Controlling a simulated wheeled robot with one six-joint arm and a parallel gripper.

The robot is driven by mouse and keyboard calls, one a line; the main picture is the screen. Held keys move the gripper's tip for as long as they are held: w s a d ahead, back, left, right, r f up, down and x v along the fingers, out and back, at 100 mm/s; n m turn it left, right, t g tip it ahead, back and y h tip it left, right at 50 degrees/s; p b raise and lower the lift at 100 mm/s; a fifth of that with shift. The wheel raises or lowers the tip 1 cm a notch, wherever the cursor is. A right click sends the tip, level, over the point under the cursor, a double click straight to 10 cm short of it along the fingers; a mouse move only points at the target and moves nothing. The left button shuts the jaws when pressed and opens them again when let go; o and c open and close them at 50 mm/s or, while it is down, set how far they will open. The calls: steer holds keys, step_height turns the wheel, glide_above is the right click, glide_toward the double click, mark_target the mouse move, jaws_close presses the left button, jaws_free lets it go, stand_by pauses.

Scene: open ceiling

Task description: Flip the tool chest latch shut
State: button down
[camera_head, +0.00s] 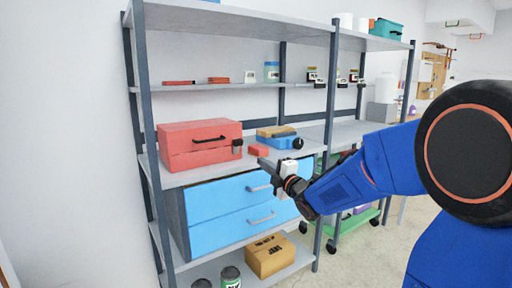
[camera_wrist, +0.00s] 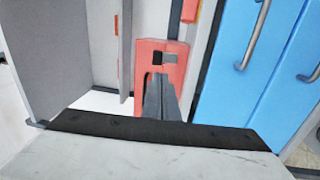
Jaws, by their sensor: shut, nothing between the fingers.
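The red tool chest (camera_head: 190,158) sits on the middle shelf, with a dark handle on its front. The dark latch (camera_head: 237,147) is at the chest's right end. I cannot tell whether its flap is up or down. My gripper (camera_head: 262,163) is shut and empty, pointing left toward the chest from the lower right of the latch, with a visible gap in the head view. In the wrist view my shut fingers (camera_wrist: 158,82) point at the red chest (camera_wrist: 145,62), with a dark and grey latch part (camera_wrist: 166,58) just beyond the tips.
A small red block (camera_head: 258,149) and a blue tool (camera_head: 283,143) stand right of the chest. Blue drawers (camera_head: 225,200) with metal handles lie below the shelf. A grey shelf board (camera_head: 210,86) runs above the chest. A shelf post (camera_head: 328,110) stands near my arm.

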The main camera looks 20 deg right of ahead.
mark_target(240, 142)
steer(key=shift+n, duration=0.3)
steer(key=x, duration=1.3)
steer(key=shift+w+r, duration=0.25)
steer(key=shift+w, duration=0.1)
steer(key=shift+w+a, duration=0.1)
steer(key=shift+w, duration=0.15)
steer(key=shift+r, duration=0.1)
steer(key=shift+w+a+r, duration=0.2)
steer(key=shift+w+r, duration=0.3)
steer(key=shift+w, duration=0.2)
steer(key=shift+r, duration=0.35)
